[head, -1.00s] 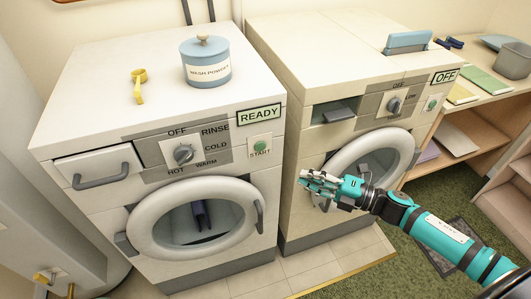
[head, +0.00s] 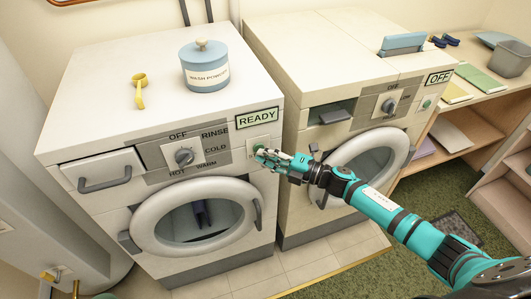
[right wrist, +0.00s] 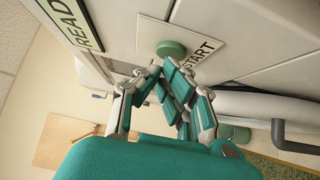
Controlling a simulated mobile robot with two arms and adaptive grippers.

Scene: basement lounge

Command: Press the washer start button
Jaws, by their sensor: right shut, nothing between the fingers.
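The white washer (head: 100,215) stands at left with a dial and a display reading READY (head: 257,118). Its green start button (right wrist: 171,49) shows in the right wrist view on a white plate with the word START (right wrist: 203,52). In the head view my right gripper covers much of that plate. My right gripper (head: 260,154) is shut and empty, its fingertips right at the button. In the right wrist view the fingertips (right wrist: 160,66) sit just beside the button's lower edge; I cannot tell whether they touch it. My left gripper is out of view.
A dryer (head: 300,45) with an OFF display stands to the right, my right arm crossing in front of it. A blue wash powder tub (head: 206,78) and a yellow scoop (head: 140,85) are on the washer. The washer's round door (head: 235,190) is shut below the panel.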

